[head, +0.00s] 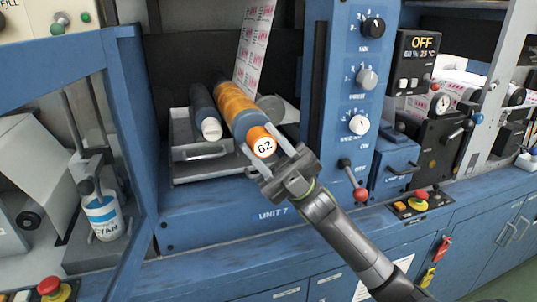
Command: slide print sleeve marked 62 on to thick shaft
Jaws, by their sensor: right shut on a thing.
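The print sleeve marked 62 (237,103) is an orange and blue cylinder in the bay of the blue machine. Its near end carries a round white label reading 62 and faces me. My right gripper (268,150) comes in from the lower right, with its fingers on either side of that near end, shut on the sleeve. To the left lies a dark blue roller with a pale end (211,128). I cannot tell which shaft is the thick one, or whether the sleeve is around a shaft. My left gripper is not in view.
A grey metal tray (199,178) with a handle lies below the rollers. A blue panel with knobs (358,70) and a red-tipped lever (360,194) stand to the right of the bay. A blue frame post (130,110) bounds it on the left. A printed web (255,45) rises behind.

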